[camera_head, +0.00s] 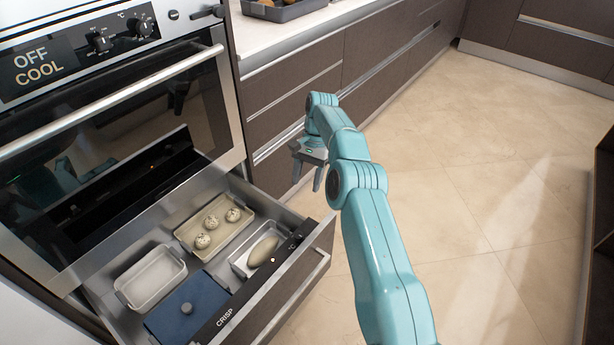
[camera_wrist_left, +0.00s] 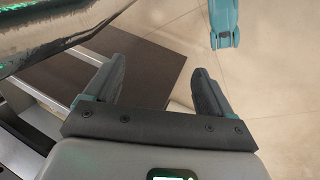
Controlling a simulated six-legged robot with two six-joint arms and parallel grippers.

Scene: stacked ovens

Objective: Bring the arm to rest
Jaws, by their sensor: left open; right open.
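My right arm (camera_head: 375,230) comes up from the bottom of the head view and bends left over the floor. Its gripper (camera_head: 307,181) is open, points down and holds nothing. It is to the right of the pulled-out oven drawer (camera_head: 318,258), in front of the dark cabinets, and looks apart from both. My left gripper is out of the head view. In the left wrist view it (camera_wrist_left: 158,72) is open, with nothing between its fingers; a dark panel and tan floor show beyond them.
The drawer, marked CRISP, holds a tray (camera_head: 186,240) with three speckled buns, a pan with a pale loaf (camera_head: 263,251), an empty dish (camera_head: 150,278) and a blue lidded box (camera_head: 172,320). The oven door (camera_head: 110,150) above is shut. The floor (camera_head: 490,190) at right is clear.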

